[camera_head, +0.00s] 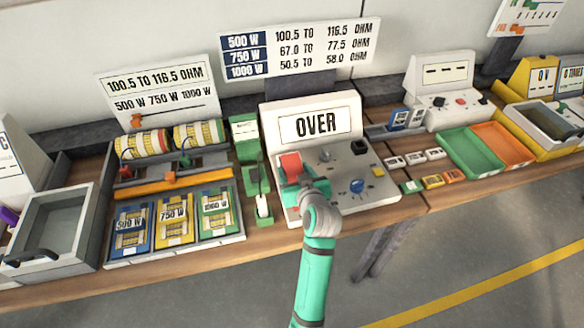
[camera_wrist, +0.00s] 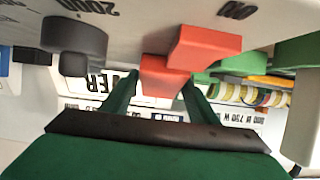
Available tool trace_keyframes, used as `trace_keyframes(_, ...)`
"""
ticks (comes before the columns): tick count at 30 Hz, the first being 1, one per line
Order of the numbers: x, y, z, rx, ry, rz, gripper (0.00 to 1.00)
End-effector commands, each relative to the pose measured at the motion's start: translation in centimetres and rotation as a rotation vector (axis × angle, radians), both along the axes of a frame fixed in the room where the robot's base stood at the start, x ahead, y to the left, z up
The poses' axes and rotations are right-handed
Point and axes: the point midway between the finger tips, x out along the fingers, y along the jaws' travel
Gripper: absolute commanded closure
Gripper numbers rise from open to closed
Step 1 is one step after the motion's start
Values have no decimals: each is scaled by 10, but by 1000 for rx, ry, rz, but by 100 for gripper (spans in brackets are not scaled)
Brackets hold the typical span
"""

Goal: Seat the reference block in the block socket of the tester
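The tester (camera_head: 345,193) is a white console whose screen (camera_head: 316,124) reads OVER. My gripper (camera_head: 297,181) is low over the left part of its panel, at a red block (camera_head: 290,165). In the wrist view, the red block (camera_wrist: 163,76) lies between my two green fingers (camera_wrist: 160,92), which appear to press its sides. A second red piece (camera_wrist: 205,46) adjoins it at the panel; I cannot tell whether the two are joined. I cannot make out the block socket, nor whether the red block is the reference block.
A grey knob (camera_head: 324,155), black block (camera_head: 360,147) and blue knob (camera_head: 357,186) are on the tester panel. A green fixture (camera_head: 254,180) stands close to its left. Green (camera_head: 468,150) and orange (camera_head: 502,143) trays lie right. A resistor board (camera_head: 172,243) lies at left.

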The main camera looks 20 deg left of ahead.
Motion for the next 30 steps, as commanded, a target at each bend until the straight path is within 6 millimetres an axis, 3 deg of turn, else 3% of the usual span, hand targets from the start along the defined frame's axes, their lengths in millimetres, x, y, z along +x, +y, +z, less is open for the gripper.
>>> trace_keyframes(1,0,0,0,0,0,0,59)
trace_keyframes(4,-1,1,0,0,0,2,83)
trace_keyframes(6,-1,3,1,0,-1,4,87)
trace_keyframes(17,-1,3,6,1,-3,4,87)
trace_keyframes(30,-8,-1,55,1,-5,5,87)
